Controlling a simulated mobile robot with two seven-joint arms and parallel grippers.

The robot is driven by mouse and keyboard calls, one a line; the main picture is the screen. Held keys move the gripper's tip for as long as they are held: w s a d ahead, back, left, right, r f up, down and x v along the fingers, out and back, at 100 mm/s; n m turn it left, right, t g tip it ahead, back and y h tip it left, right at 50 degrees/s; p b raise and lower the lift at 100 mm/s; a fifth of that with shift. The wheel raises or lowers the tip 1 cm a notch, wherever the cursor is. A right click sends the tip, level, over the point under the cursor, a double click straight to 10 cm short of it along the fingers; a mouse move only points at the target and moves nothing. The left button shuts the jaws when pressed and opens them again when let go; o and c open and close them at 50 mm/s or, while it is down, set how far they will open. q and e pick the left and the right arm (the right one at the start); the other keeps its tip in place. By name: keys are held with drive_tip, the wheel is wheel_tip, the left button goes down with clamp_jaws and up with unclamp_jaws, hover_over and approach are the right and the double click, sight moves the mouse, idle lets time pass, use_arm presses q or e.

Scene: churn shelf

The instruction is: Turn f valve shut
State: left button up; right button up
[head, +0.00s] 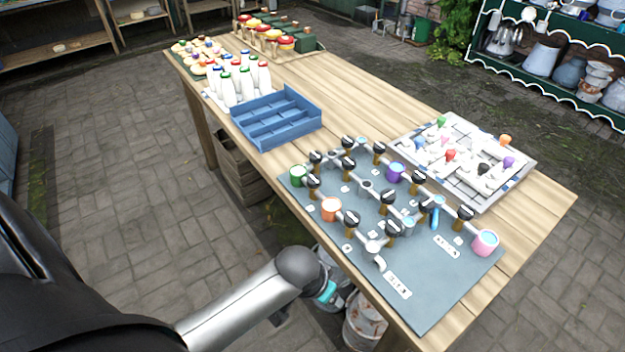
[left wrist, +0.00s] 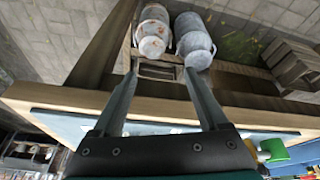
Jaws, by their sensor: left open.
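A blue-grey valve board (head: 430,295) lies on the wooden table. Grey pipes run across it, with several black-handled valves, among them a front one (head: 351,219) and one near the right end (head: 465,212). Coloured cups stand at pipe ends: green (head: 297,176), orange (head: 329,209), purple (head: 396,172) and pink (head: 485,243). The small labels are unreadable, so I cannot tell which valve is f. My left gripper (left wrist: 162,72) is open and empty in the left wrist view. In the head view its wrist is beside the table's front edge, apart from the valves; its fingers are not clear there.
A blue divided tray (head: 277,120), white bottles (head: 240,82) and a pale board with coloured knobs (head: 463,160) share the table (head: 365,105). Below the edge stand two metal churns (left wrist: 152,35) (left wrist: 193,40). A shelf of metalware (head: 555,75) is at the back right.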

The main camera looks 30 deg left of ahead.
use_arm(q)
wheel_tip(320, 180, up, 8)
drive_tip(key=w+d+p, duration=0.1)
drive_tip(key=w, duration=0.1)
wheel_tip(320, 180, up, 16)
drive_tip(key=f+n+y, duration=0.1)
drive_tip(key=n+y, duration=0.2)
drive_tip(key=n, duration=0.3)
hover_over(314, 178)
drive_tip(key=s+d, duration=0.3)
drive_tip(key=s, duration=0.3)
drive_tip(key=x, duration=0.5)
drive_tip(key=b+x, duration=0.1)
drive_tip(key=x, duration=0.3)
drive_tip(key=b+x, duration=0.1)
drive_tip(key=x, duration=0.4)
drive_tip(key=shift+w+f, duration=0.15)
drive_tip(key=shift+w, duration=0.25)
use_arm(e)
drive_tip(key=d, duration=0.1)
drive_tip(key=d+f, duration=0.1)
drive_tip(key=shift+w+d, duration=0.2)
drive_tip(key=shift+d, duration=0.2)
use_arm(q)
clamp_jaws()
